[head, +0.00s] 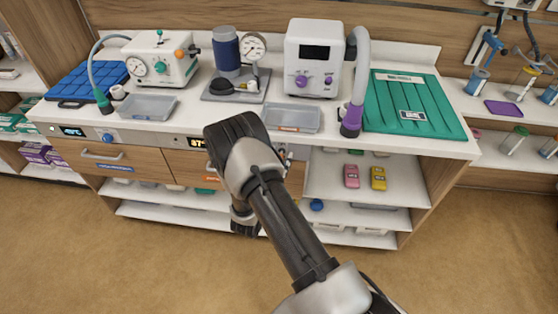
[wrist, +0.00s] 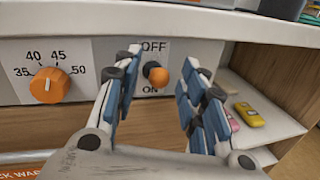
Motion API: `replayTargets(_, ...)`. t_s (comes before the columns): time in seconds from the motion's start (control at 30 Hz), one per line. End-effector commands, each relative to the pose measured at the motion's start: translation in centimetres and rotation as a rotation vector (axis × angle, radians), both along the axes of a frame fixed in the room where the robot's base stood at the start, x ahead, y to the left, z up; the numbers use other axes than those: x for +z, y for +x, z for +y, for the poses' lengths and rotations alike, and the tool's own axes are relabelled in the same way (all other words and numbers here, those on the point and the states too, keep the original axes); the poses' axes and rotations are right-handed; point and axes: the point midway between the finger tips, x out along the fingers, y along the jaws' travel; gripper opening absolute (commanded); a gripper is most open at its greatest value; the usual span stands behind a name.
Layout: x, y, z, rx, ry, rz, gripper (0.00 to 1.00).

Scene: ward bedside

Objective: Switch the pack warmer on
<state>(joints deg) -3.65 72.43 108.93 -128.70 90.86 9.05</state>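The pack warmer's front panel (wrist: 205,52) fills the upper part of the wrist view, with part of its name label at the lower left. Its switch (wrist: 156,74) is a small lever with an orange ball tip, between the words OFF above and ON below. I cannot tell its position for sure. An orange dial (wrist: 49,85) marked 35 to 50 is left of it. My gripper (wrist: 162,60) is open and empty, one finger on each side of the switch, apart from it. In the head view my arm mostly hides the switch area; the warmer's lit display (head: 196,143) shows left of it.
The counter overhangs the panel. Below right are open shelves with a pink box (head: 351,176) and a yellow box (head: 378,178). A similar drawer unit with a blue knob (head: 107,138) is at left. A clear tray (head: 292,119) stands near the counter edge.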

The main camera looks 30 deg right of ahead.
Motion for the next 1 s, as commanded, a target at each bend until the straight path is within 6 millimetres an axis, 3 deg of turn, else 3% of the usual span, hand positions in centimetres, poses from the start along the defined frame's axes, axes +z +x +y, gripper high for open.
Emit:
replayTargets(0.1, 0.02, 0.0, 0.03, 0.0, 0.0, 0.0, 0.38)
replayTargets(0.67, -0.01, -0.02, 0.05, 0.0, 0.0, 0.0, 0.01)
replayTargets(1.0, -0.58, -0.03, 0.04, -0.001, -0.034, -0.045, 0.0)
